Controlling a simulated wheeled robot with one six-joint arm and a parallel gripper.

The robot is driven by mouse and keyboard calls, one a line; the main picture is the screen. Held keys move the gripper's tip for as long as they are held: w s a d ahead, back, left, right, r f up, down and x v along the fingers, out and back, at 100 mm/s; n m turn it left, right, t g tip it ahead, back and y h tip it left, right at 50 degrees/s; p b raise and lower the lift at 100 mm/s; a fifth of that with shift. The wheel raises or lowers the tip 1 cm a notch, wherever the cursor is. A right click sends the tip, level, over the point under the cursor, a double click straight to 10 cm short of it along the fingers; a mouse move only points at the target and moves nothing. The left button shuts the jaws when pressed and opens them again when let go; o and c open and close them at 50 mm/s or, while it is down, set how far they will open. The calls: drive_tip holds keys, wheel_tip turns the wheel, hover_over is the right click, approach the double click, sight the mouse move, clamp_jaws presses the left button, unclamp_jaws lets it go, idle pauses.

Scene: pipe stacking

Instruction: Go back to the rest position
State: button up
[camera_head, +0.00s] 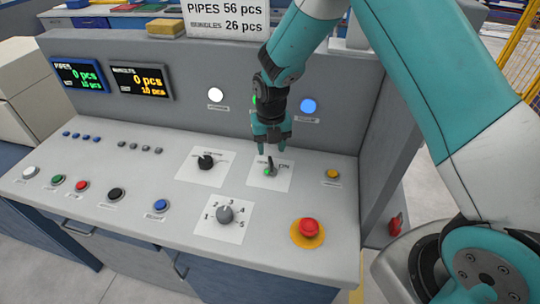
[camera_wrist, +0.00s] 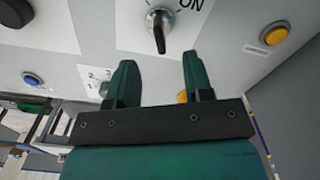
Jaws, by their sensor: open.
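My gripper (camera_head: 272,146) hangs over the control panel (camera_head: 130,190), pointing down just above a small switch (camera_head: 269,168) on a white plate. A green light shows at the switch. In the wrist view my gripper (camera_wrist: 155,75) has its two teal fingers apart with nothing between them. The switch (camera_wrist: 159,32) lies beyond the fingertips, apart from them, with the letters "ON" beside it.
A black rotary knob (camera_head: 206,162), a grey numbered selector (camera_head: 225,214), a yellow button (camera_head: 332,174) and a red emergency button (camera_head: 309,227) surround the gripper. The panel's upright back (camera_head: 200,65) carries two displays and lamps. A sign (camera_head: 227,18) stands behind.

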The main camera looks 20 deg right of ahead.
idle(0.4)
drive_tip(key=s+a+r+m+y+b, duration=0.2)
drive_tip(key=s+a+r+m, duration=0.2)
drive_tip(key=s+r+m, duration=0.75)
drive_tip(key=s+r+m+y, duration=0.1)
drive_tip(key=s+r+m, duration=0.3)
drive_tip(key=s+m, duration=0.3)
drive_tip(key=s+a+r+m+y+b, duration=0.1)
drive_tip(key=s+r+m, duration=0.4)
drive_tip(key=s+m, duration=0.3)
drive_tip(key=shift+s+a, duration=0.3)
drive_tip(key=shift+s, duration=0.65)
drive_tip(key=shift+r+m, duration=0.1)
drive_tip(key=shift+m, duration=0.15)
